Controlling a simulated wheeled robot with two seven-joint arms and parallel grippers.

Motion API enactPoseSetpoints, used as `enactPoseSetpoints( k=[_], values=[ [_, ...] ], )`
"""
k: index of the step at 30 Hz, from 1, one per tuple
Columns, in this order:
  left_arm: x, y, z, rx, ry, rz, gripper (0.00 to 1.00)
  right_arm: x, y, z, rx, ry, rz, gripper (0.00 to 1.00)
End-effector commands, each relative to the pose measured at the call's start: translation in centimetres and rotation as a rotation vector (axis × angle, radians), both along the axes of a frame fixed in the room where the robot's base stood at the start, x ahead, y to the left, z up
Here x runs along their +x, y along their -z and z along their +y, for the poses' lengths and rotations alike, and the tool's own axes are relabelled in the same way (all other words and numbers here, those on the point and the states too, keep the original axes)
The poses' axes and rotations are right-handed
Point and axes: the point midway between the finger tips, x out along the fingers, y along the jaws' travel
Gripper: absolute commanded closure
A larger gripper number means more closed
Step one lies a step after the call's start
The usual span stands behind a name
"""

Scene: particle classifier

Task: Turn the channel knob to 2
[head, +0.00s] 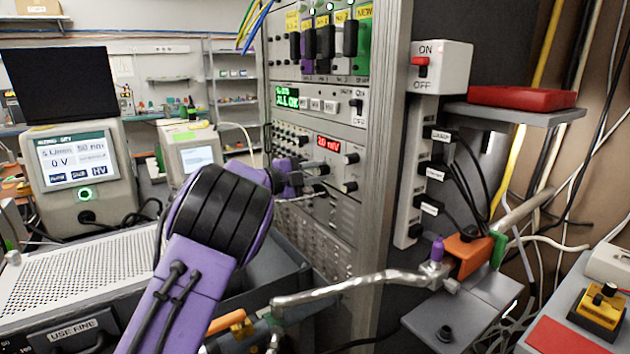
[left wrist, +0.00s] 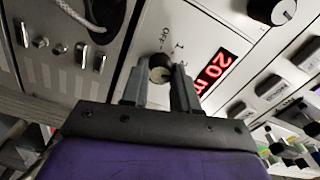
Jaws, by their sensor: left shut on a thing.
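The red display (head: 328,145) on the rack's front reads about 20 mV in the head view; it also shows tilted in the left wrist view (left wrist: 214,72). A small dark knob (left wrist: 159,66) sits beside that display, with OFF and 1 printed on the panel around it. My left gripper (head: 316,179) reaches the panel just below the display. In the left wrist view its two grey fingers (left wrist: 157,88) are shut on the knob, one on each side. The knob's pointer is too small to read. My right gripper is not in view.
Other black knobs (head: 350,158) lie close to the right of the display. A green display module (head: 287,97) sits above. An ON/OFF switch box (head: 440,67) is on the rack's right side.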

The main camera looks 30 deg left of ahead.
Motion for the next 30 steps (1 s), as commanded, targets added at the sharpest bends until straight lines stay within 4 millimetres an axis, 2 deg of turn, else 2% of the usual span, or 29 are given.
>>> enactPoseSetpoints(
  k=[16, 17, 19, 27, 30],
  values=[
    [0.01, -0.03, -0.01, 0.024, 0.0, -0.009, 1.0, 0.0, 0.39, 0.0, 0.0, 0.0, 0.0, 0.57],
    [0.01, -0.03, -0.01, 0.024, 0.0, -0.009, 0.68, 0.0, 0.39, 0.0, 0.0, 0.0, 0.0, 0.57],
    [0.01, -0.03, -0.01, 0.024, 0.0, -0.01, 0.45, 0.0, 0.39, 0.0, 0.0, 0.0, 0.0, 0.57],
    [-0.05, -0.01, 0.03, 0.023, -0.001, -0.009, 0.45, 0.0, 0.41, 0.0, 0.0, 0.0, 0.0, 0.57],
    [-0.73, 0.09, 0.38, 0.023, -0.002, -0.01, 0.45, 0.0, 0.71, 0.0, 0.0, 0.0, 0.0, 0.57]
  ],
)
